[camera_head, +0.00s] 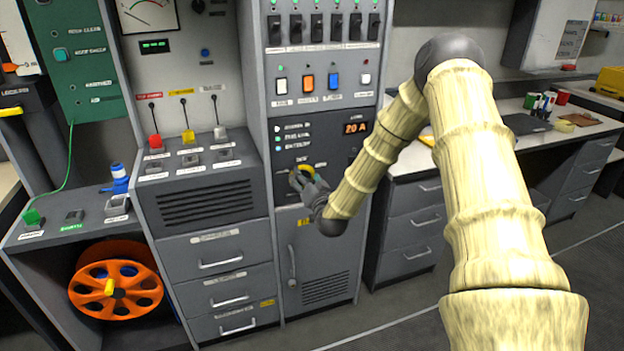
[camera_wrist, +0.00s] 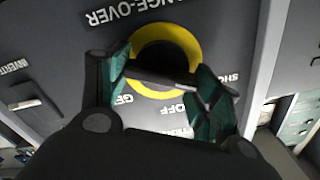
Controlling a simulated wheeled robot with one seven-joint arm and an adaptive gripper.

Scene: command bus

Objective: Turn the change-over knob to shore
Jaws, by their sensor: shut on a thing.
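The change-over knob (camera_wrist: 166,52) is a dark round knob with a bar handle, set in a yellow ring (camera_wrist: 192,42) on a dark grey panel. In the wrist view the panel's lettering is upside down; OFF (camera_wrist: 172,110) lies below the ring and a partly hidden SHO... label (camera_wrist: 229,77) lies to its right. My gripper (camera_wrist: 161,76) is shut on the knob's handle, a green-padded finger at each end. The handle lies nearly level, its right end slightly lower. In the head view my gripper (camera_head: 301,180) is at the knob, which it mostly covers; the yellow ring (camera_head: 306,168) shows above.
Coloured switches (camera_head: 308,82) and an orange 20 A display (camera_head: 356,127) are above the knob. A cabinet door with a vertical handle (camera_head: 292,265) is below. Levers (camera_head: 188,135) stand on the console to the left. A worktop (camera_head: 500,148) runs to the right.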

